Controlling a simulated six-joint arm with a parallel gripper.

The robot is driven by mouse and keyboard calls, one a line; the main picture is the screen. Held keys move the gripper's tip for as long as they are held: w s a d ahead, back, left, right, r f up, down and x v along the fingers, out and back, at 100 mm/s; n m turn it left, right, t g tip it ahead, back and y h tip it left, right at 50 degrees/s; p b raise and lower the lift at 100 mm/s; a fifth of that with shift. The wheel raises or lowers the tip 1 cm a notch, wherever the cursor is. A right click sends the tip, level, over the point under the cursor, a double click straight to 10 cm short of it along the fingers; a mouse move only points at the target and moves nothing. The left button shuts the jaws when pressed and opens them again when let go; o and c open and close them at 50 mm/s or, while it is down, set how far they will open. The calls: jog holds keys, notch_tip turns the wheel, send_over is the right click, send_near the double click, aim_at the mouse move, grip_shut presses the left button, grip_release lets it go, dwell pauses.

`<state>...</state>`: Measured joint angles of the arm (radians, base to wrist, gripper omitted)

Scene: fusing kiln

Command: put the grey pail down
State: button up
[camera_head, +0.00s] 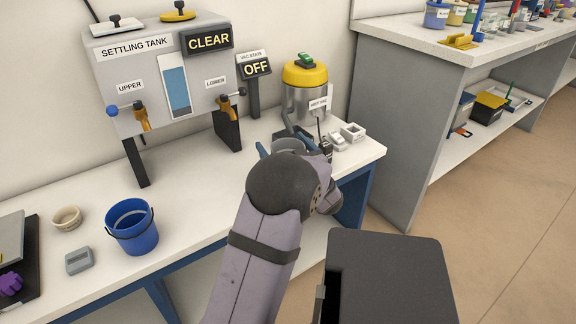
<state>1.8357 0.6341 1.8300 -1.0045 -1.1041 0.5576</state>
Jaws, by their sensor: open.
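The grey pail (288,145) is on or just above the white bench, in front of the wet vac. Only its upper part shows. My arm covers the rest, so I cannot tell whether its base touches the bench. My gripper (281,138) is at the pail, with blue-grey finger parts showing beside its rim. The jaws are open. My wrist hides most of the gripper.
A blue pail (132,228) stands at the bench's left, near a beige bowl (67,218) and a grey block (79,260). The settling tank (165,75) reads CLEAR. The wet vac (305,92) stands behind; its sign (256,68) reads OFF. Small grey items (352,132) lie right.

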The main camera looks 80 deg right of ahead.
jog(key=shift+d, duration=0.1)
jog(key=c, duration=1.2)
jog(key=shift+o, duration=0.2)
notch_tip(320, 180, up, 10)
jog(key=p, duration=0.4)
jog(key=w+a+f+b, duration=0.2)
jog(key=w, duration=0.3)
jog(key=w+a+f+b, duration=0.1)
jog(key=w+a+f, duration=0.1)
jog(key=w, duration=0.4)
jog(key=shift+a+f+b, duration=0.35)
jog(key=shift+f+b, duration=0.05)
jog(key=shift+f, duration=0.05)
